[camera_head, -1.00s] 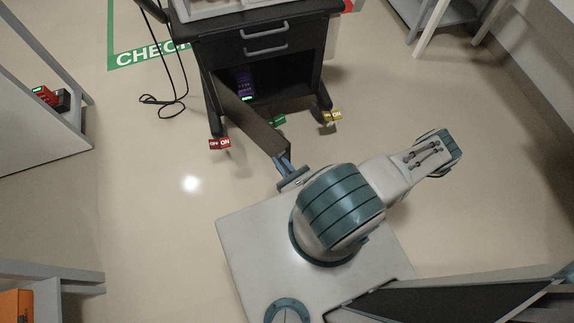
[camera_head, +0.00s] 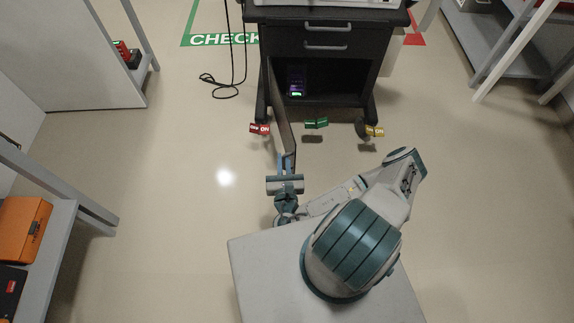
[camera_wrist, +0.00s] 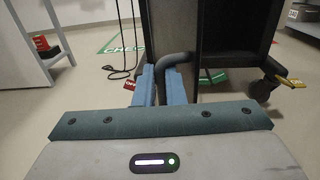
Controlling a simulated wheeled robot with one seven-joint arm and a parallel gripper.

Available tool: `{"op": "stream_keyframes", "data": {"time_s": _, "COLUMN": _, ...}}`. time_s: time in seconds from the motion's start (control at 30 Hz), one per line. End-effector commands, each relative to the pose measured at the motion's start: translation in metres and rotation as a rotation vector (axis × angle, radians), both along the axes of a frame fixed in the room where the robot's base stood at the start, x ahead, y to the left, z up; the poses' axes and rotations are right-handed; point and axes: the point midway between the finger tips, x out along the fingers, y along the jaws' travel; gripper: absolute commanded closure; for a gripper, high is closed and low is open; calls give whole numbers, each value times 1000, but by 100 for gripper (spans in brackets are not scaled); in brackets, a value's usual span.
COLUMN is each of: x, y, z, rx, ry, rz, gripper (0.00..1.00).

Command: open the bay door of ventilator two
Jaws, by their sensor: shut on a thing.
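The ventilator cart (camera_head: 322,45) is black, with two drawers above a lower bay (camera_head: 330,84). The bay door (camera_head: 283,115) is hinged at the bay's left side and swung well out toward me, so the bay is open to view. A dark box (camera_head: 297,80) with a purple face and a green light sits inside. My gripper (camera_head: 286,163) is at the door's free edge. In the wrist view its blue fingers (camera_wrist: 160,84) are shut around the grey door handle (camera_wrist: 174,62), with the door panel (camera_wrist: 172,25) standing edge-on just beyond.
Red (camera_head: 260,128), green (camera_head: 316,122) and yellow (camera_head: 374,130) tags show low around the cart. A black cable (camera_head: 222,90) loops on the floor to its left. A shelf with an orange case (camera_head: 22,228) stands at the left. Floor left of the door is clear.

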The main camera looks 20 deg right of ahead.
Motion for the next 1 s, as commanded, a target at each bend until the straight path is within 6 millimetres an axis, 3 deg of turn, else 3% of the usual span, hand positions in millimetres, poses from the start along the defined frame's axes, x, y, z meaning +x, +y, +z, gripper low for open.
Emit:
{"op": "stream_keyframes", "data": {"time_s": 0.37, "x": 1, "y": -1, "z": 0, "rx": -1, "ry": -2, "rz": -4, "gripper": 100}}
{"op": "stream_keyframes", "data": {"time_s": 0.4, "x": 1, "y": -1, "z": 0, "rx": -1, "ry": -2, "rz": -4, "gripper": 82}}
{"op": "stream_keyframes", "data": {"time_s": 0.47, "x": 1, "y": -1, "z": 0, "rx": -1, "ry": -2, "rz": -5, "gripper": 69}}
{"op": "stream_keyframes", "data": {"time_s": 0.77, "x": 1, "y": -1, "z": 1, "rx": -1, "ry": -1, "rz": -6, "gripper": 69}}
{"op": "stream_keyframes", "data": {"time_s": 1.0, "x": 1, "y": -1, "z": 17, "rx": -2, "ry": -2, "rz": -6, "gripper": 69}}
